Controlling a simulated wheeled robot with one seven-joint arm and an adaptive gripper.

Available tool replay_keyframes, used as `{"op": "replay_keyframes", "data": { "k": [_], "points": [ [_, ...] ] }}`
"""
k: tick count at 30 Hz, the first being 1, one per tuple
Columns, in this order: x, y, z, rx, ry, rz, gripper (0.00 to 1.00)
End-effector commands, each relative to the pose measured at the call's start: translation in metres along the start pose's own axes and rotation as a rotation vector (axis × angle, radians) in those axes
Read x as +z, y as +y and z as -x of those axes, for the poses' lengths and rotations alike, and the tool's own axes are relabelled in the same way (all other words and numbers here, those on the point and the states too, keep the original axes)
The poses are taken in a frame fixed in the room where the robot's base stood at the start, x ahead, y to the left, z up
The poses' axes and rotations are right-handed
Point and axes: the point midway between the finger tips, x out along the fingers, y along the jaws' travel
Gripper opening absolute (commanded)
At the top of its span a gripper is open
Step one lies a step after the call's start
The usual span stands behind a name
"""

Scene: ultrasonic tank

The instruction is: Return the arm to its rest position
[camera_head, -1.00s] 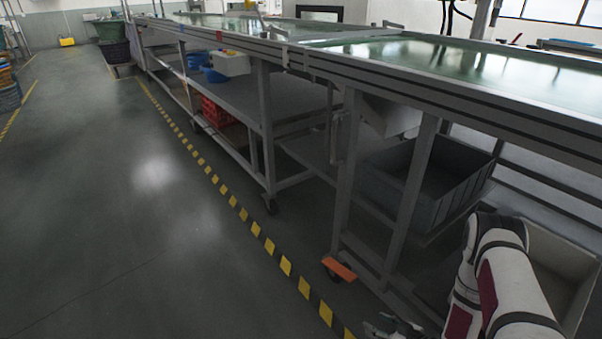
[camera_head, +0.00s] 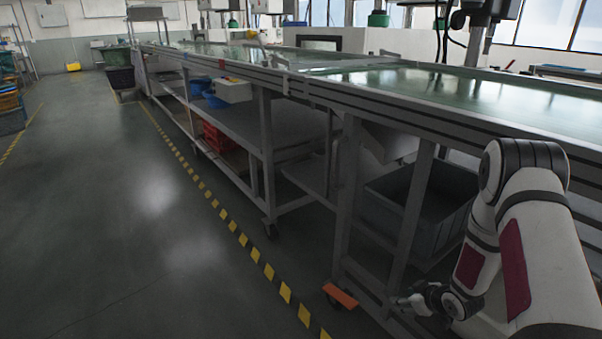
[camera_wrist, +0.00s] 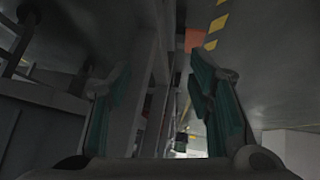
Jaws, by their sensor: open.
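My white and dark red arm is folded at the lower right of the head view. My gripper (camera_head: 408,302) is low, in front of the bench frame and near the orange foot piece (camera_head: 340,296). In the wrist view my gripper (camera_wrist: 160,95) shows two green-padded fingers standing wide apart. Nothing is between them. Past the fingers, the wrist view shows bench legs and the floor.
A long metal bench (camera_head: 300,90) with a green top runs along the right. A grey crate (camera_head: 415,210) stands on its lower shelf, close to my arm. Yellow and black floor tape (camera_head: 242,240) runs alongside. The floor (camera_head: 120,230) to the left is clear.

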Motion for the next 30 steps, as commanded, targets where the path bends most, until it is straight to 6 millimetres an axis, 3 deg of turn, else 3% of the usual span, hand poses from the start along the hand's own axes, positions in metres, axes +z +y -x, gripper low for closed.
{"op": "replay_keyframes", "data": {
  "k": [1, 6, 14, 22, 30],
  "points": [
    [-0.018, 0.012, 0.016, 0.027, -0.026, 0.002, 0.47],
    [-0.057, 0.038, 0.069, 0.104, -0.136, -0.029, 0.47],
    [-0.105, 0.046, 0.167, 0.197, -0.278, -0.118, 0.47],
    [-0.132, 0.016, 0.277, 0.245, -0.398, -0.246, 0.47],
    [-0.134, -0.045, 0.382, 0.236, -0.497, -0.385, 0.47]
  ]
}}
